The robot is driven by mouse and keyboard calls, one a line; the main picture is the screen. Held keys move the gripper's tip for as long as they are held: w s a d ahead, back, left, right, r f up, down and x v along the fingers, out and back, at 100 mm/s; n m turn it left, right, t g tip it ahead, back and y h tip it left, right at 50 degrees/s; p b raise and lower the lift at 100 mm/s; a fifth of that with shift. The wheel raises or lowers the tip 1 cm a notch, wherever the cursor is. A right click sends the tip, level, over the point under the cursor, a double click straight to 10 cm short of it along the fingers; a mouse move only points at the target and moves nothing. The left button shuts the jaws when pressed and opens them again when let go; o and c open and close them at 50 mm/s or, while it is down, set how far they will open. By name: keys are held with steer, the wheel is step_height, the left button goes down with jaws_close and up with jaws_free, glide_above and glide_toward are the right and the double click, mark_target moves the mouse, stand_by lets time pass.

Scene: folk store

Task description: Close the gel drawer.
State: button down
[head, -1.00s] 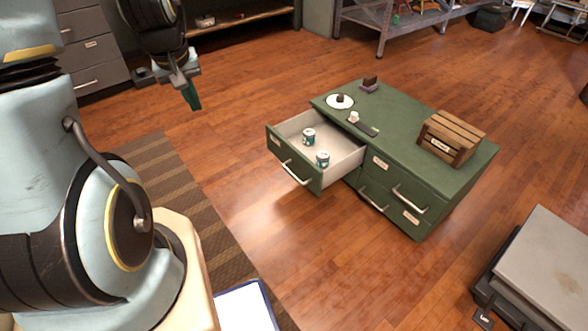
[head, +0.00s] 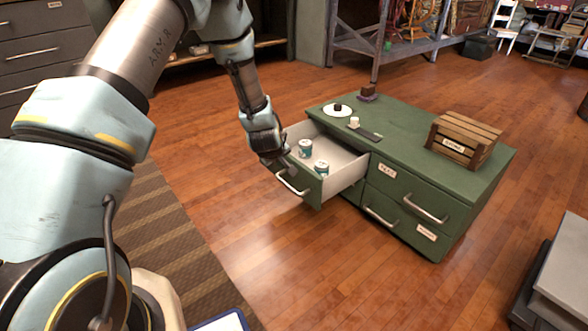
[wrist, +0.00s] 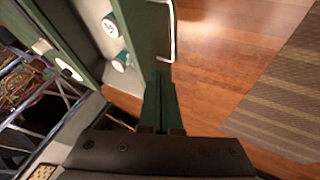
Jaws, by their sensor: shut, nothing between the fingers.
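The open drawer (head: 345,178) is pulled out of the green cabinet (head: 455,205) at its upper left. Its green front (head: 312,188) has a pale bar handle (head: 291,184); I cannot read a gel label on it. Two teal-and-white cans (head: 305,148) stand inside. My gripper (head: 284,165) is shut and empty at the left end of the drawer front. In the wrist view the green fingertips (wrist: 160,82) lie close to the drawer front (wrist: 143,38), beside the handle (wrist: 172,30). I cannot tell whether they touch it.
The other cabinet drawers are shut. Clear wooden floor (head: 285,255) lies before the cabinet; a striped rug (head: 185,235) is at left.

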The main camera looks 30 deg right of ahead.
steer(key=w+d+f+b, duration=0.1)
steer(key=w+d+f, duration=0.3)
steer(key=d+f, duration=0.2)
steer(key=shift+d+b, duration=0.35)
steer(key=shift+b, duration=0.05)
steer(key=shift+w+d, duration=0.1)
steer(key=shift+d, duration=0.05)
